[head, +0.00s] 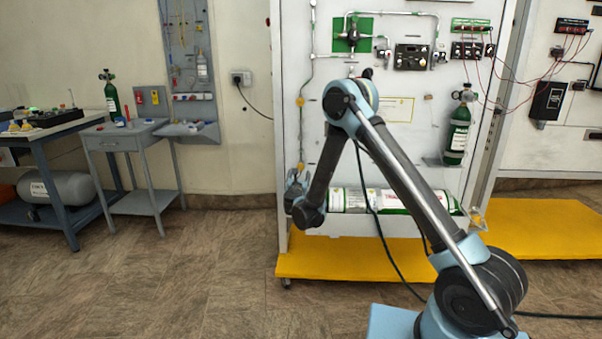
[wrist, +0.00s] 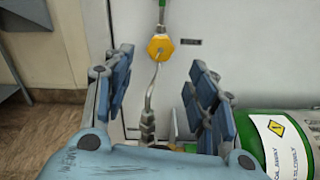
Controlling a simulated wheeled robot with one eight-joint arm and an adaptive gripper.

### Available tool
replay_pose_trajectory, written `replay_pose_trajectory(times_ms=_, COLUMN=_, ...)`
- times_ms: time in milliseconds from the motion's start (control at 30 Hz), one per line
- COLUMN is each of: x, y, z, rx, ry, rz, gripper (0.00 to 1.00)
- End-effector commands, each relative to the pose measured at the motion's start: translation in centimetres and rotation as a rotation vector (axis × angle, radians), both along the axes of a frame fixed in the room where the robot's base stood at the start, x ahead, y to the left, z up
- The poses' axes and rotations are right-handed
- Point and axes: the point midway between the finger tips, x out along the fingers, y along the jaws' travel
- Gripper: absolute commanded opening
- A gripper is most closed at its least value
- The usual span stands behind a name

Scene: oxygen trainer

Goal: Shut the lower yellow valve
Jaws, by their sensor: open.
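The lower yellow valve (head: 301,166) is on the thin pipe at the left side of the white panel, just above my gripper (head: 293,180) in the head view. In the wrist view the yellow valve (wrist: 161,47) has a hexagonal face, with pipe above and below it. My gripper (wrist: 165,85) is open and empty there, its blue fingers on either side of the pipe line. The valve appears beyond the fingertips and between them in the picture; I see no contact. An upper yellow valve (head: 300,101) sits higher on the same pipe.
A green and white cylinder (head: 375,200) lies along the panel's bottom, close to the right finger in the wrist view (wrist: 275,140). The yellow base (head: 340,262) projects below the panel. A grey side table (head: 135,140) stands left; the floor between is clear.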

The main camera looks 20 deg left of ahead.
Motion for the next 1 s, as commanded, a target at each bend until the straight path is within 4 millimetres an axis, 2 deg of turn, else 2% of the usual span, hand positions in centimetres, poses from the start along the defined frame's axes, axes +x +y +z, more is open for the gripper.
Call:
replay_pose_trajectory(times_ms=200, x=3.8, y=0.9, z=0.0, rx=0.0, ry=0.0, rz=-0.001, gripper=0.52)
replay_pose_trajectory(times_ms=400, x=6.3, y=1.5, z=0.0, rx=0.0, ry=0.0, rz=-0.001, gripper=0.52)
replay_pose_trajectory(times_ms=600, x=7.5, y=1.8, z=0.0, rx=0.0, ry=0.0, rz=-0.001, gripper=0.52)
replay_pose_trajectory(times_ms=900, x=7.7, y=1.8, z=0.0, rx=0.0, ry=0.0, rz=-0.001, gripper=0.52)
replay_pose_trajectory(times_ms=1000, x=7.7, y=1.8, z=0.0, rx=0.0, ry=0.0, rz=-0.001, gripper=0.29)
